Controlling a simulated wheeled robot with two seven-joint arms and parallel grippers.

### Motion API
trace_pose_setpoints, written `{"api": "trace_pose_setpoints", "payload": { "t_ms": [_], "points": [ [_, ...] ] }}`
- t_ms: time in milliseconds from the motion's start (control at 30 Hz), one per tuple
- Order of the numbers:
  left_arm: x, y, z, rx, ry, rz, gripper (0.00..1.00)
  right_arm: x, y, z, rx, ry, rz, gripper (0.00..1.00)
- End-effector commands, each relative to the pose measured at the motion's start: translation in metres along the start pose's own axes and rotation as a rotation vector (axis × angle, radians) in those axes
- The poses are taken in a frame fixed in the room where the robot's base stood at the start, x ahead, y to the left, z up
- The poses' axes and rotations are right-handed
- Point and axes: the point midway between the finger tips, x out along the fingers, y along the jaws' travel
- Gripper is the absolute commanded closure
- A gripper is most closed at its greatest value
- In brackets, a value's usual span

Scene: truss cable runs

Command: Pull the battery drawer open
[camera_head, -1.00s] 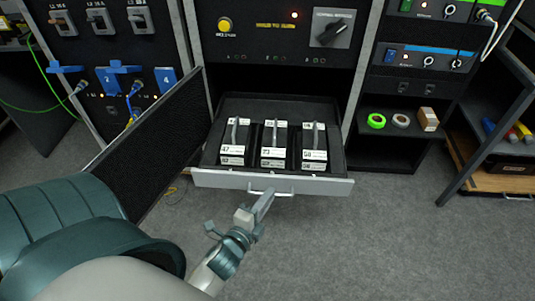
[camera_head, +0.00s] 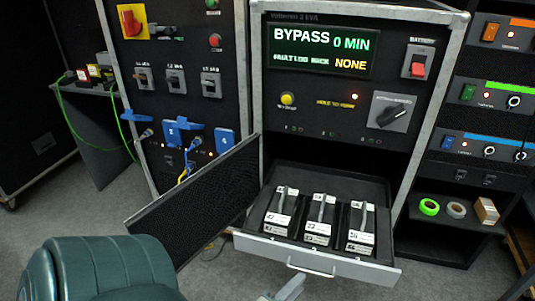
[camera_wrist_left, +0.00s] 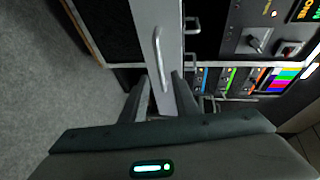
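The battery drawer (camera_head: 330,262) is pulled out from the cabinet, with its light grey front facing me. Its bar handle (camera_head: 310,271) is on the front's lower part and also shows in the left wrist view (camera_wrist_left: 158,57). Three black battery packs with white labels and grey grips, the middle one (camera_head: 319,225) among them, stand inside. My right gripper is not in view.
A black mesh door (camera_head: 200,205) stands swung open left of the drawer. Above is a panel with a BYPASS display (camera_head: 320,50). Blue plugs and cables (camera_head: 182,130) are at left. Tape rolls (camera_head: 429,207) sit on a right shelf. Carpet in front is clear.

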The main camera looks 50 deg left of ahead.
Motion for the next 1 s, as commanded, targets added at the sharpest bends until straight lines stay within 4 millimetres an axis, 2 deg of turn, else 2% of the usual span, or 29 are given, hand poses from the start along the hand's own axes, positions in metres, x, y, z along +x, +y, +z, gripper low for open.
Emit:
{"api": "trace_pose_setpoints", "payload": {
  "t_ms": [33, 300, 600, 800, 1000],
  "points": [
    [-0.011, 0.001, 0.001, 0.000, -0.002, 0.003, 0.72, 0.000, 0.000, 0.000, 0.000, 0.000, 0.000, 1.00],
    [-0.059, 0.001, 0.001, 0.000, -0.002, 0.003, 0.72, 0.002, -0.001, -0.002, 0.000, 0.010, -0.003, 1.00],
    [-0.105, 0.001, 0.001, 0.001, -0.003, 0.002, 0.72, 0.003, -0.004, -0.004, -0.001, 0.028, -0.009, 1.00],
    [-0.119, 0.001, 0.001, 0.001, -0.001, 0.001, 0.72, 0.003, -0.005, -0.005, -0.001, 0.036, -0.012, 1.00],
    [-0.122, 0.000, 0.000, 0.001, -0.001, 0.000, 0.72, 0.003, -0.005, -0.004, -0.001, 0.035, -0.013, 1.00]
  ]
}}
